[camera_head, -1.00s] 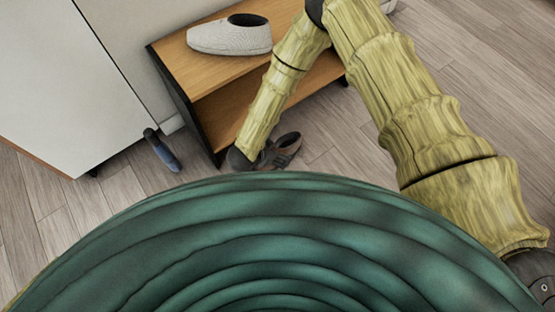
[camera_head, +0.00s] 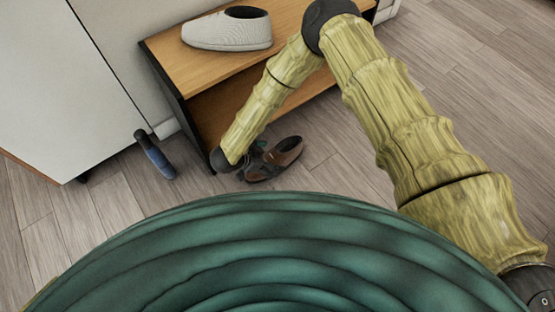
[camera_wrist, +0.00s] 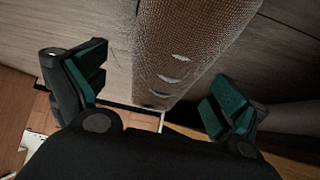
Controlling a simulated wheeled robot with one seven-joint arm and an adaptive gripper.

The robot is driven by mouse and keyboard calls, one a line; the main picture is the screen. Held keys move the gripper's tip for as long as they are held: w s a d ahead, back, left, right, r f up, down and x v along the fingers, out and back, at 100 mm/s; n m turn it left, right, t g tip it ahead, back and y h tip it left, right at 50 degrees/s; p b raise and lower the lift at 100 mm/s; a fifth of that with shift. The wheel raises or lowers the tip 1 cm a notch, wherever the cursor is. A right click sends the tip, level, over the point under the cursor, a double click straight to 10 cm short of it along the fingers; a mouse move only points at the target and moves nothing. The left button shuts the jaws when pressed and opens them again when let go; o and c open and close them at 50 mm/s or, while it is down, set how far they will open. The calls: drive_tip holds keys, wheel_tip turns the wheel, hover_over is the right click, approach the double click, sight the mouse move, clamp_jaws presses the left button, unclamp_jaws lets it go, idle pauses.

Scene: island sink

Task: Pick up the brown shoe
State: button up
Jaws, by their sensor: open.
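The brown shoe (camera_head: 286,152) lies on the wood floor in front of a low wooden shoe bench in the head view. My gripper (camera_head: 254,158) is low beside its left end, and partly overlaps it in this view. In the wrist view, a brown textured surface with several pale slits, seemingly the shoe (camera_wrist: 185,50), fills the upper middle. My gripper (camera_wrist: 157,78) is open there, with its green-padded fingers apart on either side of this surface. Nothing is held. I cannot tell whether a finger touches the shoe.
The wooden bench (camera_head: 185,67) stands just behind, with a light grey shoe (camera_head: 228,32) on top. A blue, dark-ended object (camera_head: 155,155) is on the floor to the left, near a white cabinet (camera_head: 60,90). The floor to the right (camera_head: 460,110) is clear.

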sight(274, 158)
drive_tip(key=shift+a+b+x, duration=0.2)
drive_tip(key=shift+b+x, duration=1.35)
drive_tip(key=shift+x, duration=0.2)
drive_tip(key=shift+b+x, duration=0.4)
drive_tip(key=shift+x, duration=0.6)
drive_tip(key=shift+w+r, duration=0.1)
drive_tip(key=shift+r, duration=0.05)
drive_tip(key=c, duration=1.3)
